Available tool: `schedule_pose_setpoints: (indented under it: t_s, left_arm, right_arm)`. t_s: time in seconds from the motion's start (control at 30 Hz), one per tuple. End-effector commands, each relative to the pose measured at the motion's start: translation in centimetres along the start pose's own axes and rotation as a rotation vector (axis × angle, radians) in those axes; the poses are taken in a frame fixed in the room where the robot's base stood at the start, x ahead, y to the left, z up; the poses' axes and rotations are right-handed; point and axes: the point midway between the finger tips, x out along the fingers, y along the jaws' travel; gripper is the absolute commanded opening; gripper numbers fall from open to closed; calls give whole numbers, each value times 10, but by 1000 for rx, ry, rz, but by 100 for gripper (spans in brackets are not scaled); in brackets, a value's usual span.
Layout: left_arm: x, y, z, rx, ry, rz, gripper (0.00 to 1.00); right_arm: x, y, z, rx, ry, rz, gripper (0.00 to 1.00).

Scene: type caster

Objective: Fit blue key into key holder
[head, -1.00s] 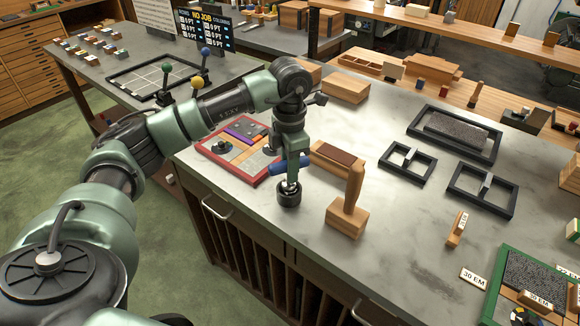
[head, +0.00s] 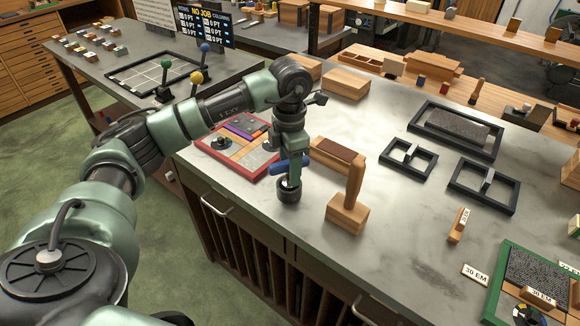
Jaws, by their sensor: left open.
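The blue key (head: 277,169) shows as a short blue crossbar, partly hidden behind my left gripper. My left gripper (head: 293,172) is open and points down, with its fingers at the blue bar. The arm comes in from the left over the near edge of the bench. A dark round cup (head: 289,192), seemingly the key holder, is directly below the fingers. The key's shaft is hidden, so I cannot tell how deep it sits in the cup. My right gripper is not in view.
A wooden hand tool (head: 347,213) with an upright handle stands just right of the cup. A red-edged tray (head: 237,171) lies to the left. Black frames (head: 408,160) lie farther right. Rods with green, yellow and blue balls stand on the left bench.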

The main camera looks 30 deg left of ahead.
Motion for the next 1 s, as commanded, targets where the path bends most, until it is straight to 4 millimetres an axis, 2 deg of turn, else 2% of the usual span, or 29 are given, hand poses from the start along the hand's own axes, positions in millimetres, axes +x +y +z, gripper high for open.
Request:
schedule_pose_setpoints:
  t_s: [0.17,0.4,0.5,0.67,1.0]
  left_arm:
    - [-17,0,1,1,-5,2,49]
    - [-58,0,1,0,-6,2,49]
    - [-70,0,1,0,-4,1,49]
    - [-78,0,0,0,-1,0,49]
    - [-78,0,0,0,-1,0,49]
  right_arm:
    - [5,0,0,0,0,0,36]
    - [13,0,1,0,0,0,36]
    - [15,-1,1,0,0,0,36]
    - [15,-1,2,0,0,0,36]
    - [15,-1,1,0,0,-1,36]
